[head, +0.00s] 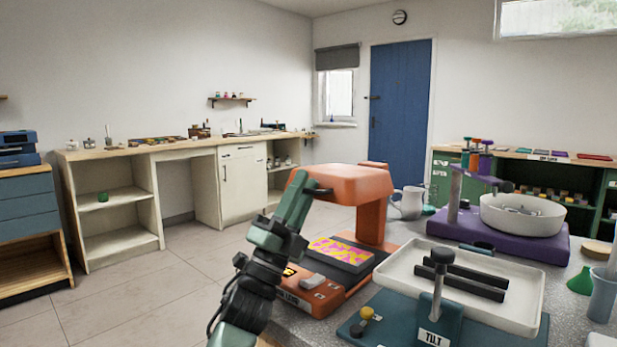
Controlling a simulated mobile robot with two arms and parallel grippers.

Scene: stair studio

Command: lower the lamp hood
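The orange lamp hood (350,180) is raised, held up on an orange column (372,220) over its orange base (318,298). A pink and yellow patterned sheet (341,253) lies on the base under the hood. A dark handle (322,191) sticks out at the hood's left front edge. My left gripper (303,186), on a green and black arm, is up at that edge beside the handle. The fingertips overlap the hood and handle, so I cannot tell whether they are closed on the handle. My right gripper is not in view.
To the right on the same bench are a white tray (400,270) on a teal base labelled TILT, a purple stand (545,247) with a white bowl (523,214), and a grey jug (407,203). Open floor (150,290) lies to the left.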

